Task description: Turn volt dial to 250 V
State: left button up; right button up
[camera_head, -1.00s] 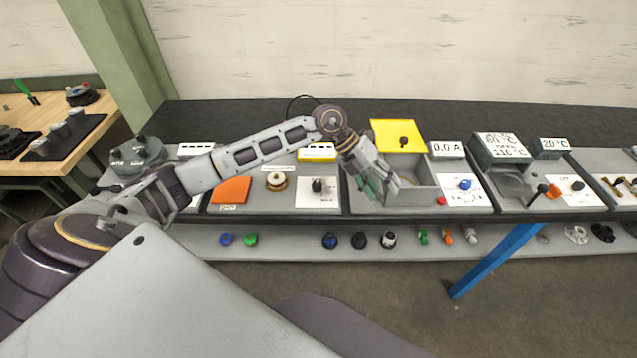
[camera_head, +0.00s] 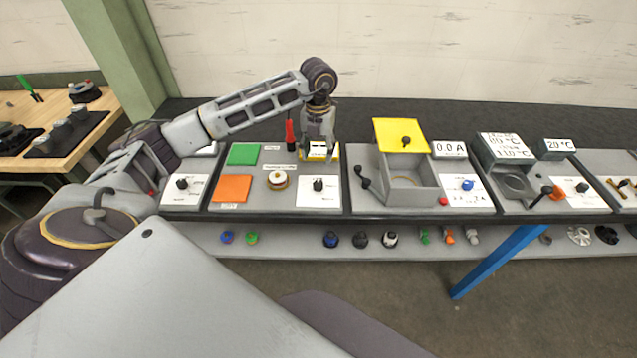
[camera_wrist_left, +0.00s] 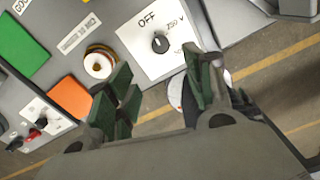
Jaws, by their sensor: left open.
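The volt dial (camera_head: 318,185) is a small black knob on a white plate marked OFF and 250 V. In the left wrist view the dial (camera_wrist_left: 160,44) shows clearly beyond the fingers. Its exact setting is too small to read surely. My right gripper is out of view.
Left of the dial are a round white-topped button (camera_head: 277,180), an orange square (camera_head: 235,189) and a green square (camera_head: 243,154). A red handle (camera_head: 290,135) stands beside the gripper. Right is a grey box (camera_head: 408,182) with a raised yellow lid (camera_head: 400,135). Loose knobs line the lower shelf.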

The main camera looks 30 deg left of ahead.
aim_at(318, 183)
pick_arm(q)
jog(key=shift+f, duration=0.15)
notch_tip(318, 183, down, 12)
jog(key=shift+f+p, duration=0.1)
jog(key=shift+p, duration=1)
jog(key=shift+f, duration=0.65)
jog(key=c, duration=1)
